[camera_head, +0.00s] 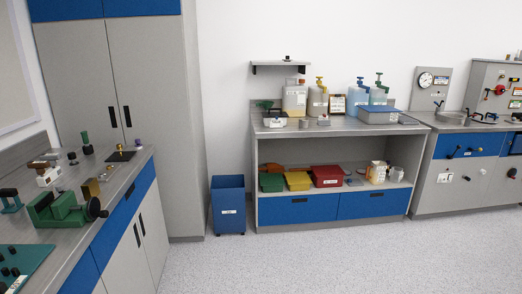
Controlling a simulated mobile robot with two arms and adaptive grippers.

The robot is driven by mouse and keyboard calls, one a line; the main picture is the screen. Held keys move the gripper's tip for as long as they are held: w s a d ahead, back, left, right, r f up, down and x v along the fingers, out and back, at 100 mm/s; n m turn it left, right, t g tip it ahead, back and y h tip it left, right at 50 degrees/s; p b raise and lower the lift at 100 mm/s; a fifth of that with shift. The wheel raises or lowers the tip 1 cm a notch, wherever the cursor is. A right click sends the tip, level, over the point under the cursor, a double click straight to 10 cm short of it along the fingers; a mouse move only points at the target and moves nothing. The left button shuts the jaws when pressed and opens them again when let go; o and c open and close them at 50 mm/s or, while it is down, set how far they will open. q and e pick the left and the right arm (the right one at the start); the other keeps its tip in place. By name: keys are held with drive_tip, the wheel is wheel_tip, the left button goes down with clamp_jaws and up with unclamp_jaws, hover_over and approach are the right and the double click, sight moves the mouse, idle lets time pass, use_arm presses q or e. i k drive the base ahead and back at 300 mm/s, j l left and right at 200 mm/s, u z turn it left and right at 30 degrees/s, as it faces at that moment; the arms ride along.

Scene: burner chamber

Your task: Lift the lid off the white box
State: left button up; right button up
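Neither of my grippers shows in the head view. No box is plainly marked as the white box, and several pale ones are in view. A small white box-like item (274,122) with a dark top sits at that bench's left end. A small white block-like item (47,178) with a brown top stands on the left counter.
The middle bench (340,127) carries pump bottles, with green, yellow and red boxes (326,176) on its lower shelf. A blue bin (228,205) stands on the floor beside it. A green vise (58,210) stands on the left counter. The speckled floor (300,262) is clear.

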sight(269, 114)
drive_tip(key=i+z, duration=0.3)
drive_tip(key=i, duration=1.8)
drive_tip(key=l, duration=0.1)
